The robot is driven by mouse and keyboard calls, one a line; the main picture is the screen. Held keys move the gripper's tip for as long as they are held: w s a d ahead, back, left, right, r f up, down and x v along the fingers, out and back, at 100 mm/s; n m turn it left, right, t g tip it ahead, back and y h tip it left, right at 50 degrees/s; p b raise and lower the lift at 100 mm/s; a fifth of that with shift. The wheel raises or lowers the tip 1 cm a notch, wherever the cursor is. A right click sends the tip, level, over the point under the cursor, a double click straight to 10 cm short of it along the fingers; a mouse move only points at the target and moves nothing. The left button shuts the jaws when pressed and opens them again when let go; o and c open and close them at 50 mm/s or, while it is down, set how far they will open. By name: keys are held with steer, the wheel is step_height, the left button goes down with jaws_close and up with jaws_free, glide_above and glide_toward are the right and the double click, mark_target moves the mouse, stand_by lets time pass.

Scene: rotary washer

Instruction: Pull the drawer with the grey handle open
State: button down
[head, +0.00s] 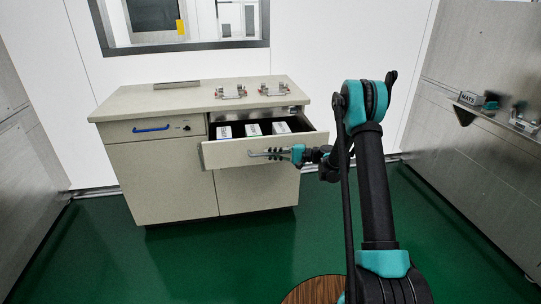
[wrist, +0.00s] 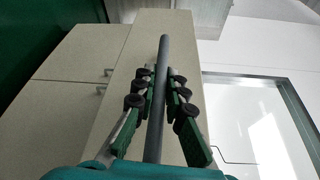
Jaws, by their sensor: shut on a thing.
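The drawer (head: 232,154) with the grey handle is pulled out from the right half of the beige cabinet (head: 165,178). White boxes (head: 253,130) show inside it. My gripper (head: 284,153) is at the front of this drawer, its fingers on the grey handle (head: 262,154). In the wrist view the grey handle bar (wrist: 161,75) runs between the two rows of finger pads of my gripper (wrist: 160,95), which are closed around it. The drawer front (wrist: 130,75) lies beyond the bar. The handle's far mount is hard to make out in the head view.
A second drawer with a blue handle (head: 152,129) is shut on the left of the cabinet. Metal fittings (head: 231,92) stand on the worktop (head: 165,100). A wall shelf at the right holds a box (head: 472,98). Green floor (head: 200,260) is open in front.

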steer(key=shift+d, duration=0.1)
steer(key=c, duration=1.6)
jaws_free()
steer(key=shift+o, duration=0.2)
steer(key=shift+d, duration=0.1)
steer(key=s+d, duration=0.1)
steer(key=d, duration=1)
steer(key=shift+s+d+r, duration=0.15)
steer(key=shift+d+r, duration=0.2)
steer(key=shift+r, duration=0.1)
